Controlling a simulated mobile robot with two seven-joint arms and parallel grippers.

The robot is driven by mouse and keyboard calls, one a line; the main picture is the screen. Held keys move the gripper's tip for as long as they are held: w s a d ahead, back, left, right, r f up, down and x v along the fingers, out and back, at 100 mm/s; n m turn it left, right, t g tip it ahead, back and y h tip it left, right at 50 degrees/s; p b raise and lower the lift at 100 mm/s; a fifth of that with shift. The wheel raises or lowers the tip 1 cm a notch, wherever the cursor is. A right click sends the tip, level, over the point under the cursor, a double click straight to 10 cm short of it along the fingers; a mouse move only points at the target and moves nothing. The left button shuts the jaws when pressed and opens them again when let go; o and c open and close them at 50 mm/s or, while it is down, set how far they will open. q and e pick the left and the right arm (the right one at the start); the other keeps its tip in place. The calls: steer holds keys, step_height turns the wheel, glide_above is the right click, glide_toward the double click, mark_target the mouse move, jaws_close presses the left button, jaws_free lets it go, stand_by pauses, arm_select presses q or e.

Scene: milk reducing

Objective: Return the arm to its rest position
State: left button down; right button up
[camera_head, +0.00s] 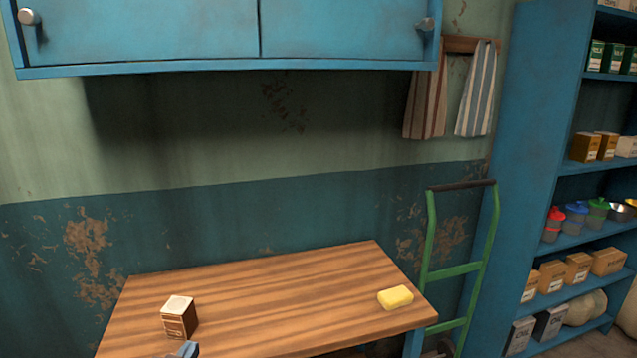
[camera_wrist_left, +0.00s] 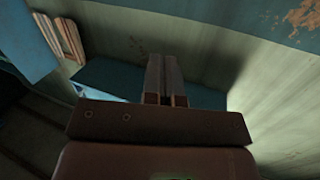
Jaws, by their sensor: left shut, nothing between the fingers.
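My left gripper (camera_wrist_left: 163,62) shows in the left wrist view with its two fingers together and nothing between them. In the head view only a small grey-blue tip of it (camera_head: 185,350) shows at the bottom edge, just in front of a brown carton with a pale top (camera_head: 178,317). The rest of the arm is out of the head view. I cannot tell the gap between that tip and the carton. The carton stands upright on the left part of a wooden table (camera_head: 290,290). My right gripper is not in view.
A yellow sponge (camera_head: 395,298) lies near the table's right edge. Blue cabinets (camera_head: 340,30) hang above. A green hand truck (camera_head: 455,270) and a stocked blue shelf (camera_head: 535,150) stand to the right. Striped towels (camera_head: 477,90) hang on the wall. The table's middle is clear.

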arm_select(q)
steer(key=s+a+f+g, duration=0.1)
steer(key=s+f+g, duration=0.1)
steer(key=s+f, duration=0.7)
steer(key=s+a+f+n+g+y, duration=0.1)
steer(key=s+a+f+g, duration=0.1)
steer(key=s+f, duration=0.7)
steer(key=s+g, duration=0.1)
steer(key=s, duration=0.2)
steer(key=shift+s+a+f, duration=0.2)
steer(key=shift+s+f, duration=0.05)
steer(key=shift+f, duration=0.05)
